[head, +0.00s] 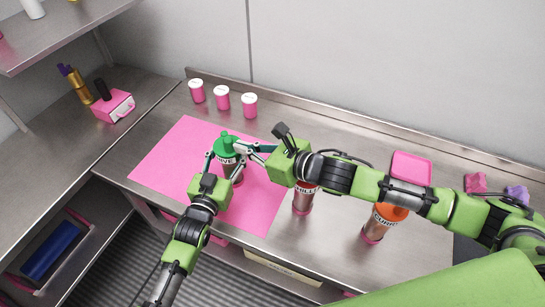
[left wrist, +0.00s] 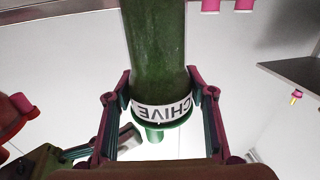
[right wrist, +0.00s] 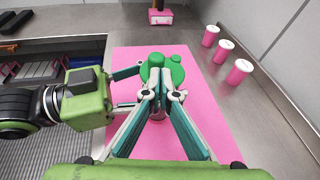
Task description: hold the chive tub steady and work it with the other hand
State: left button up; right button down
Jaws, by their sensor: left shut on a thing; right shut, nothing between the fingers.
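The chive tub (head: 229,161) stands upright on the pink mat (head: 263,214), with a green lid (head: 225,143). My left gripper (head: 224,164) is shut on the tub, one finger on each side. The left wrist view shows the tub's green body (left wrist: 157,50) between the fingers, at the CHIVE label. My right gripper (head: 238,148) is shut and empty at the lid's right side. In the right wrist view, its closed fingertips (right wrist: 160,97) cover part of the lid (right wrist: 162,70). I cannot tell whether they touch it.
Two other seasoning drums, one labelled CHILLI (head: 304,197) and one with an orange lid (head: 391,211), stand under and beside my right arm. Several small pink-and-white pots (head: 222,98) line the back. A pink tray (head: 411,167) lies at right. The mat's left part is clear.

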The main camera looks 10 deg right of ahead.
jog(key=v, duration=0.9)
jog(key=shift+s, duration=0.5)
jog(key=v, duration=0.4)
jog(key=shift+d+f, duration=0.1)
jog(key=shift+f, duration=0.35)
jog(key=shift+w, duration=0.1)
jog(key=x, duration=1.2)
jog(key=shift+w+a+r, duration=0.15)
jog(key=shift+a+r, duration=0.1)
jog(key=shift+r, duration=0.1)
jog(key=shift+w+a, duration=0.5)
jog(key=shift+w, duration=0.05)
